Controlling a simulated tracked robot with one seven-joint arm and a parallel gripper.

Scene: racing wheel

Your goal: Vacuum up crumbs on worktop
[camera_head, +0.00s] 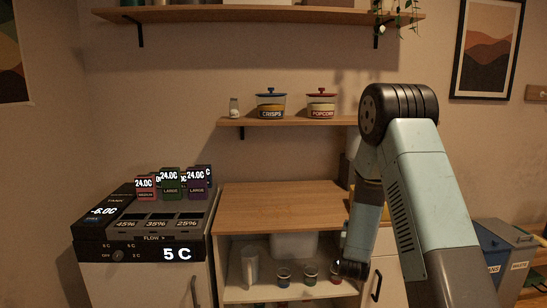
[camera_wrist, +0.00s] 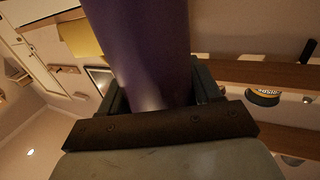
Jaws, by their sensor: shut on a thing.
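The worktop (camera_head: 283,203) is a bare-looking wooden surface left of my arm in the head view. I can make out no crumbs on it. In the wrist view, a smooth purple cylinder (camera_wrist: 145,45) stands between the two dark fingers of my gripper (camera_wrist: 158,92), which is shut on it. Its far end runs out of the top of the picture. I cannot tell whether it is a vacuum. In the head view my arm bends down at the worktop's right side, and I cannot make out the gripper or the purple cylinder there.
A dispenser machine (camera_head: 150,228) stands to the left of the worktop. Several small jars (camera_head: 284,277) and a clear jug (camera_head: 249,268) sit on the shelf below. A wall shelf (camera_head: 290,122) above holds a crisps jar (camera_head: 271,106) and a popcorn jar (camera_head: 321,105). Bins (camera_head: 500,250) stand at right.

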